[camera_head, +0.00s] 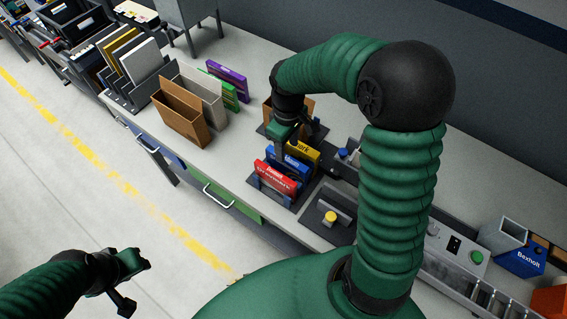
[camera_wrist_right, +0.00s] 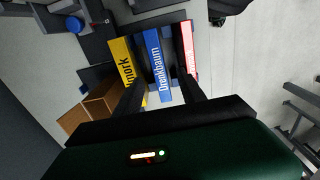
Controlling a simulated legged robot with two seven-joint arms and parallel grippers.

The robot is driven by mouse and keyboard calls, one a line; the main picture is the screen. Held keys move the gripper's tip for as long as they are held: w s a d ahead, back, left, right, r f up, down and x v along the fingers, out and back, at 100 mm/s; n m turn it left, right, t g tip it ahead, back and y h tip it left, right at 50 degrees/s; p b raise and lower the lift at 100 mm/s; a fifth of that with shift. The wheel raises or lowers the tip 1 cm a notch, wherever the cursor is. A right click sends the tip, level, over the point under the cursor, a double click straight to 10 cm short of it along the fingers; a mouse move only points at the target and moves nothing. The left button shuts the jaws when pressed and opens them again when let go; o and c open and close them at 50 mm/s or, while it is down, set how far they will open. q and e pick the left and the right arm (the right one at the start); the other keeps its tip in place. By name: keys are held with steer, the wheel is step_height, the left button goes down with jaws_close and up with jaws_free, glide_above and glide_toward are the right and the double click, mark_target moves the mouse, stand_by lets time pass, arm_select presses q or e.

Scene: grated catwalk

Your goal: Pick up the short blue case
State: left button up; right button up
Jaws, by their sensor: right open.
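The blue case (camera_head: 290,160), lettered "Drankbaum" in the right wrist view (camera_wrist_right: 156,68), stands in a dark rack between a yellow case (camera_head: 304,152) and a red case (camera_head: 273,178). My right gripper (camera_head: 284,152) is open just above and behind these cases. In the right wrist view its two dark fingers (camera_wrist_right: 161,88) point toward the cases, with the blue case between them in the picture; I cannot tell whether they touch it. The arm hides part of the yellow and blue cases. My left gripper (camera_head: 131,280) is open and empty over the floor at the lower left.
A brown box (camera_head: 181,114), a grey box (camera_head: 203,95) and purple (camera_head: 227,75) and green cases stand left along the bench. A yellow button (camera_head: 330,217) on a dark plate lies right of the rack. A blue "Bexholt" box (camera_head: 521,259) stands far right.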

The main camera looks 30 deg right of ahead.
mark_target(286, 169)
steer(key=f, duration=1.2)
steer(key=shift+d+f, duration=0.2)
steer(key=shift+w+a+f, duration=0.15)
steer(key=shift+a+f, duration=0.05)
steer(key=shift+d, duration=0.15)
jaws_close()
